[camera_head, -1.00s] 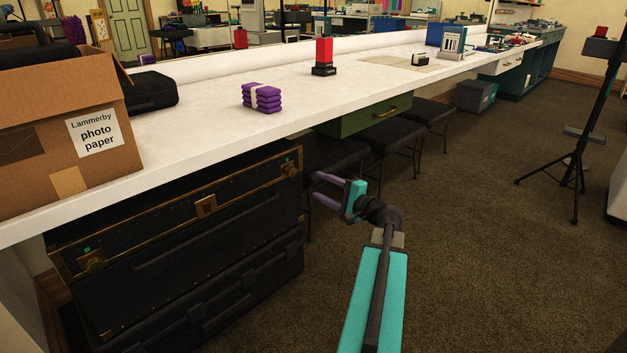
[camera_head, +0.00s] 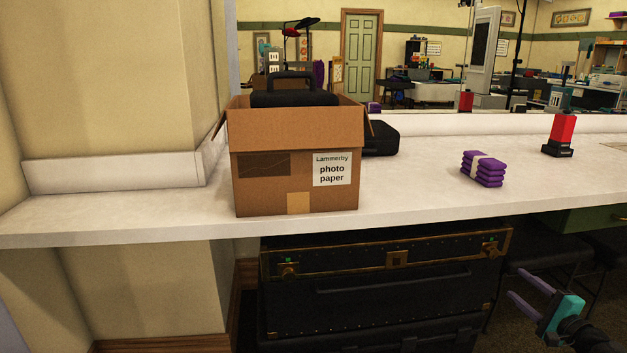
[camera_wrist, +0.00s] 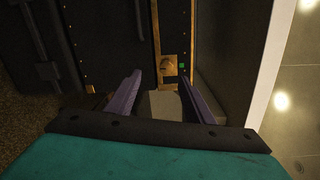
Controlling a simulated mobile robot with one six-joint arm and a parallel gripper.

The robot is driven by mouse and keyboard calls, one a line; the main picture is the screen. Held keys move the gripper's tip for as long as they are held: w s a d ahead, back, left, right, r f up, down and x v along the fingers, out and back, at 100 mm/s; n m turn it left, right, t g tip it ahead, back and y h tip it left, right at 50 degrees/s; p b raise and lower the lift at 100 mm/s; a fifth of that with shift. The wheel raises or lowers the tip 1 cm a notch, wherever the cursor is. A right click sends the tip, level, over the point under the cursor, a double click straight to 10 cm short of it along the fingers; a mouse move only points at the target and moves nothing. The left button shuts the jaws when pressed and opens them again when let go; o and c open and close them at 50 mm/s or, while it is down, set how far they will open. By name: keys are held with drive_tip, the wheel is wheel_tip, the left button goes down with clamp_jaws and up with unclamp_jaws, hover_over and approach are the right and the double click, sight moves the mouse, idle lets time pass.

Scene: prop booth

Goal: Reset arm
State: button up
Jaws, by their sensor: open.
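My gripper (camera_head: 533,299) is at the lower right of the head view, below the counter's front edge and to the right of the black trunk. Its two purple fingers are apart with nothing between them. In the wrist view my gripper (camera_wrist: 155,95) also shows open. The black trunk (camera_head: 385,290) with brass trim and latches stands under the counter. In the wrist view the trunk (camera_wrist: 110,40) lies beyond the fingers, apart from them.
On the white counter (camera_head: 420,205) stand an open cardboard box (camera_head: 300,190) marked photo paper, a black case (camera_head: 380,138), a banded purple stack (camera_head: 483,169) and a red block on a black base (camera_head: 561,137). Dark stools (camera_head: 560,252) stand under the counter at right.

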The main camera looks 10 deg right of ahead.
drive_tip(key=w+a+f+n+g+y+p, duration=0.2)
drive_tip(key=w+a+f+g+p, duration=0.15)
drive_tip(key=a, duration=0.55)
drive_tip(key=w+a+f+n+g+y+p, duration=0.2)
drive_tip(key=a+f+p, duration=0.3)
drive_tip(key=a, duration=0.4)
drive_tip(key=w+a+f+n+g+y+p, duration=0.2)
drive_tip(key=a+f+n+g+p, duration=0.15)
drive_tip(key=a, duration=0.55)
drive_tip(key=s+a+f+n+g+p, duration=0.2)
drive_tip(key=s+a+f+p, duration=0.15)
drive_tip(key=a, duration=0.35)
drive_tip(key=s+a+f+n+g+p, duration=0.1)
drive_tip(key=s+a+f+g+p, duration=0.2)
drive_tip(key=a, duration=0.5)
drive_tip(key=s+a+n+g+h+p, duration=0.1)
drive_tip(key=s+a+n+g+p, duration=0.2)
drive_tip(key=s+p, duration=0.2)
drive_tip(key=s+a+r+n+g+h+p, duration=0.1)
drive_tip(key=s+a+n+p, duration=0.3)
drive_tip(key=s, duration=0.6)
drive_tip(key=s+a+n+g+h+p, duration=0.3)
drive_tip(key=s+g+p, duration=0.1)
drive_tip(key=s+p, duration=0.3)
drive_tip(key=shift+s+a+r+g, duration=0.25)
drive_tip(key=shift+s+r+g, duration=0.05)
drive_tip(key=shift+s+r, duration=0.1)
drive_tip(key=shift+n, duration=0.25)
